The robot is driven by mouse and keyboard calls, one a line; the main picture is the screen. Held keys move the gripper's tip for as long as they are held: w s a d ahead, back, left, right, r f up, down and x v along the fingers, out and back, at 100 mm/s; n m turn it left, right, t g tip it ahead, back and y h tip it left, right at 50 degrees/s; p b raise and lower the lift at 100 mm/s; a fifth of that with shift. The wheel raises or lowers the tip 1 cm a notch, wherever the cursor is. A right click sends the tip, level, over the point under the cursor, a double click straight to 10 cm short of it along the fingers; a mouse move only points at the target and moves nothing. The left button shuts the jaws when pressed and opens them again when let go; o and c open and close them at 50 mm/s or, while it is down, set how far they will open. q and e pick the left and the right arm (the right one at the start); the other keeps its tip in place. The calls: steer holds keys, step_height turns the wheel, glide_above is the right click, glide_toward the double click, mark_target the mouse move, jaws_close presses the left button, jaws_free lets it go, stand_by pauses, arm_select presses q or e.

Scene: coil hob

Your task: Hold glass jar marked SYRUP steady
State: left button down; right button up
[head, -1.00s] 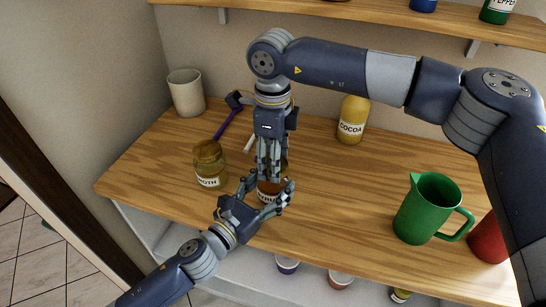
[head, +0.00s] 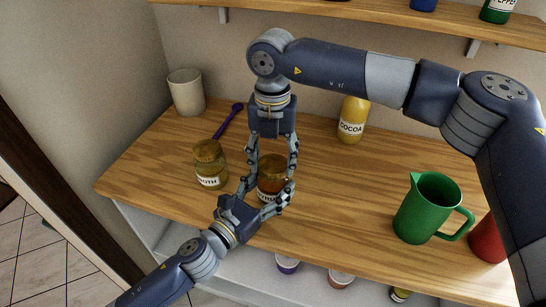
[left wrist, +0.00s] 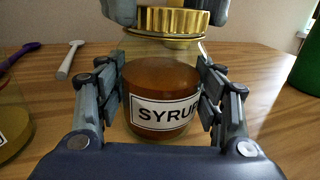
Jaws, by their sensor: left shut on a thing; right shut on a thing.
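The glass jar marked SYRUP (head: 272,185) stands on the wooden counter, upright, with brown contents and a white label. It fills the middle of the left wrist view (left wrist: 160,90). My left gripper (head: 266,192) is shut on the jar's body, one finger on each side. A gold ribbed lid (left wrist: 172,20) is at the top of the jar. My right gripper (head: 271,160) comes down from above and is shut on the lid. Whether the lid is still seated on the rim is unclear.
A BROTH jar (head: 210,165) stands close to the left. A purple utensil (head: 228,121) and a cream mug (head: 186,92) are behind it. A COCOA bottle (head: 352,120) is at the back. A green jug (head: 428,208) and a red container (head: 489,240) are right; counter between is clear.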

steer(key=o, duration=1.2)
steer(key=shift+o, duration=0.2)
steer(key=shift+r, duration=0.1)
step_height(320, 180, up, 12)
arm_select(q)
steer(key=shift+c, duration=1.7)
jaws_free()
steer(key=v, duration=1.2)
